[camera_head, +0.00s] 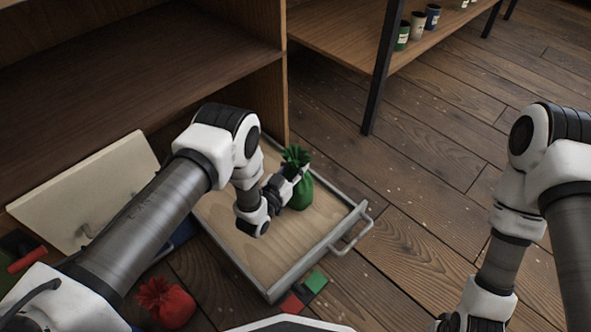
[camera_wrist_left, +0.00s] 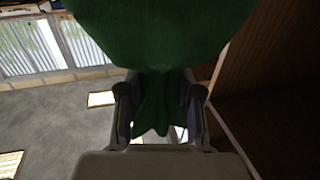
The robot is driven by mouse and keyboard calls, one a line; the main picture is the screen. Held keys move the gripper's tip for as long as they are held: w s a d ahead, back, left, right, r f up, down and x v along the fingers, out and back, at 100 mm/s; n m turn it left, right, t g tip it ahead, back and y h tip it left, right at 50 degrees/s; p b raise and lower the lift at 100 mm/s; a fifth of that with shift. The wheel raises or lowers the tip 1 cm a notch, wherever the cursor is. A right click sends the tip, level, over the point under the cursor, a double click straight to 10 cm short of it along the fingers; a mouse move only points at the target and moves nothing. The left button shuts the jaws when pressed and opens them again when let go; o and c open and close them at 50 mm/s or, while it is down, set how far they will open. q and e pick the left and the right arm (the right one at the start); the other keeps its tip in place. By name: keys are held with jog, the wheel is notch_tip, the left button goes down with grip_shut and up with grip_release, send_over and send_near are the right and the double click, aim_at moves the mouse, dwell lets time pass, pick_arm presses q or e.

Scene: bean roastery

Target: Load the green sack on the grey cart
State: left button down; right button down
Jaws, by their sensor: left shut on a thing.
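The green sack (camera_head: 300,193) has a tied, ruffled top and stands upright over the wooden bottom of a grey-rimmed, shallow drawer or tray (camera_head: 318,243). I cannot tell whether the sack touches that bottom. My left gripper (camera_head: 291,178) is shut on the neck of the sack. In the left wrist view, the sack (camera_wrist_left: 160,35) fills the top middle, with its ruffle between the fingers (camera_wrist_left: 160,108). Part of my right gripper (camera_head: 447,321) shows at the bottom edge; its fingers are unclear. I see no certain grey cart, unless the grey-rimmed tray is it.
A red sack (camera_head: 166,302) lies on the floor at lower left. A pale panel (camera_head: 88,192) with a handle is left of the tray. A wooden cabinet (camera_head: 130,65) stands behind. A shelf (camera_head: 340,35) holds several tins. The floor at right is clear.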

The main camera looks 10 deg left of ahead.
pick_arm(q)
jog(key=shift+r, duration=0.2)
jog(key=shift+f, duration=0.1)
jog(key=c, duration=0.8)
grip_release()
jog(key=shift+o, duration=0.2)
jog(key=shift+s, duration=0.2)
jog(key=s+a+f+n+g+y+p, duration=0.1)
jog(key=s+a+f+g+y+p, duration=0.3)
jog(key=s, duration=0.8)
jog(key=s+a+f+n+g+y+p, duration=0.1)
jog(key=s+a+n+g, duration=0.1)
jog(key=s+a+g, duration=0.65)
jog(key=s+r+g, duration=0.1)
jog(key=s+g, duration=0.1)
jog(key=s, duration=0.7)
jog(key=s+r+n+g, duration=0.1)
jog(key=s+r+g, duration=0.1)
jog(key=s, duration=0.6)
jog(key=shift+s+d+y, duration=0.15)
jog(key=shift+s+y, duration=0.2)
jog(key=shift+y, duration=0.05)
